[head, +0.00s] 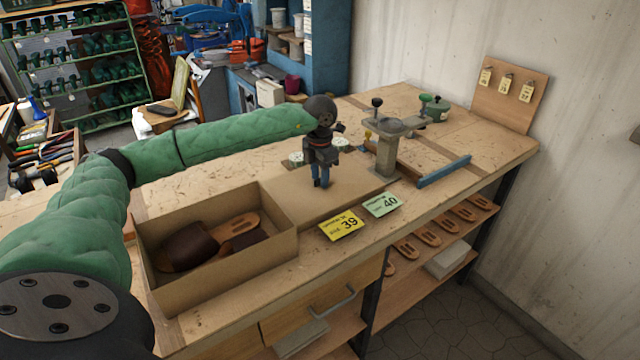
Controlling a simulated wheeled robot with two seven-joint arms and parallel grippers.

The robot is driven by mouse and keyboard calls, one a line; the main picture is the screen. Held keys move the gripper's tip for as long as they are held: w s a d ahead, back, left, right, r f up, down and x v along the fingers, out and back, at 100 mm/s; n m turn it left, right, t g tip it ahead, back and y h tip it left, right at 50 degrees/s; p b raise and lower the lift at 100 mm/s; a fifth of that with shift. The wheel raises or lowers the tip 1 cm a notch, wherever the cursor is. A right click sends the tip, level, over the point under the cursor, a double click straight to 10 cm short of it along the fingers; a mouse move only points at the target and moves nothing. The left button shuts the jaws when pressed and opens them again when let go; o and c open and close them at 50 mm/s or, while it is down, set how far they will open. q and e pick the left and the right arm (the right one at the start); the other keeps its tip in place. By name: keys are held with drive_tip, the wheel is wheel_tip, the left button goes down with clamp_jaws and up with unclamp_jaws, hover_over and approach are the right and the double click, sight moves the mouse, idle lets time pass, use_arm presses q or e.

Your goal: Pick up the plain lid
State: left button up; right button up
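A plain brown cardboard lid (352,190) appears to lie flat on the workbench, just right of an open cardboard box (220,285). My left gripper (321,184) points down over the lid. Its blue fingers are close together, and their tips are at or just above the lid's surface; I cannot tell whether they touch it. Nothing is visibly held, and the finger gap is too small to judge. My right gripper is not in view.
The open box holds brown sandals (190,248). A yellow 39 card (341,225) and a green 40 card (382,204) are at the bench's front edge. A metal press (388,145) and a blue bar (444,171) stand to the right. Bare bench (480,140) lies beyond.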

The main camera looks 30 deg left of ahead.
use_arm(q)
drive_tip(key=shift+d+f, duration=0.1)
clamp_jaws()
idle(0.3)
